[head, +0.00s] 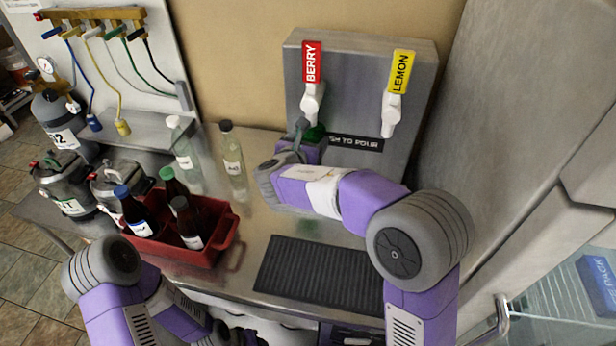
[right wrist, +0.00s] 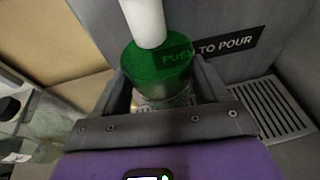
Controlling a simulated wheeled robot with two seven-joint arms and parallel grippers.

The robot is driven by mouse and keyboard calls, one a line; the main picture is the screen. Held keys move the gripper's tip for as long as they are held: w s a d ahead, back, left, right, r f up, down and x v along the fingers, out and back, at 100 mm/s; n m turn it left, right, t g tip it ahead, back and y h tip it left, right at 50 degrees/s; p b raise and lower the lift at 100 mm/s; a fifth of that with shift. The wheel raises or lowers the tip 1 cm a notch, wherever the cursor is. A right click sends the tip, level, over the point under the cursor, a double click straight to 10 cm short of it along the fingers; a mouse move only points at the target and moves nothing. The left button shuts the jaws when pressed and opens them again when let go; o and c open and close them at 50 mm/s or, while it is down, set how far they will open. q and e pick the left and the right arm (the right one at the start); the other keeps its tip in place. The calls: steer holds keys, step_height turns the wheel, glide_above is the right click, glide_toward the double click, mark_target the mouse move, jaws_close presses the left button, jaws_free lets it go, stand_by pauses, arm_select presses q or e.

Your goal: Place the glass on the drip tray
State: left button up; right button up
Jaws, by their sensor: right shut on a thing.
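My right gripper (right wrist: 160,92) is shut on the glass (right wrist: 157,75), with one finger on each side of it. The glass has a green upper part and a clear lower part. In the head view only a bit of green of the glass (head: 315,132) shows past my right gripper (head: 300,132). The white lemon or berry spout (right wrist: 144,22) is just above the glass in the wrist view. The drip tray (right wrist: 268,108) is a slotted metal grate at the dispenser's foot. I cannot tell whether the glass touches it. My left gripper is barely in view at the bottom edge.
The dispenser has a red berry tap (head: 311,66) and a yellow lemon tap (head: 401,74). A black ribbed mat (head: 320,275) lies in front on the counter. Left are a red crate (head: 215,250) with several bottles and two clear bottles behind it. A grey wall stands right.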

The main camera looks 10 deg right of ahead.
steer(key=shift+s+a+f, duration=0.15)
steer(key=shift+s+f, duration=0.05)
steer(key=shift+s, duration=0.05)
step_height(320, 180, down, 4)
steer(key=shift+s+b, duration=0.1)
steer(key=shift+b, duration=0.8)
step_height(320, 180, down, 6)
steer(key=shift+r+b, duration=0.25)
steer(key=shift+b, duration=0.6)
steer(key=shift+r, duration=0.1)
steer(key=shift+f, duration=0.2)
steer(key=o, duration=1.4)
